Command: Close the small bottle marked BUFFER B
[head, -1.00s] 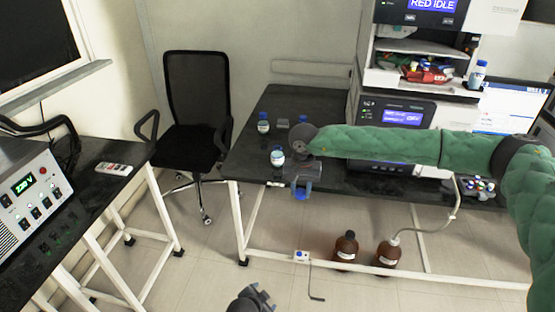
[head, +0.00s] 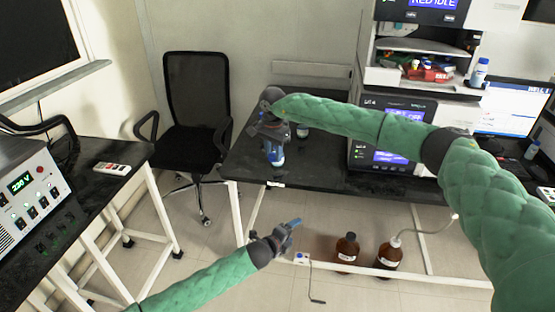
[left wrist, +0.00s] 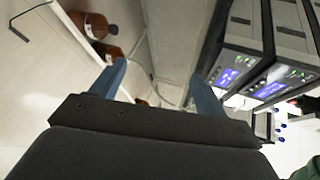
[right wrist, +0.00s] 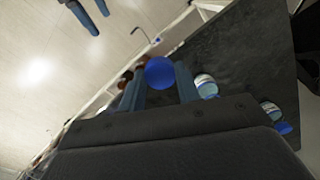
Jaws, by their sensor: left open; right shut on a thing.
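My right gripper (head: 274,152) points down over the front left corner of the dark table. In the right wrist view a round blue cap (right wrist: 160,72) sits between its fingertips, and the gripper is shut on it. A small bottle with a pale label (right wrist: 205,86) stands just beside the right finger. A second small bottle (right wrist: 270,110) stands farther along the table. A small bottle (head: 302,131) shows right of the gripper in the head view. I cannot read which one is BUFFER B. My left gripper (head: 291,227) is open and empty, below and in front of the table.
Two brown bottles (head: 347,247) (head: 388,253) stand on the floor under the table (head: 315,175). Instruments (head: 392,130) stand at the table's right. A black chair (head: 196,95) is to the left. The front left tabletop is mostly clear.

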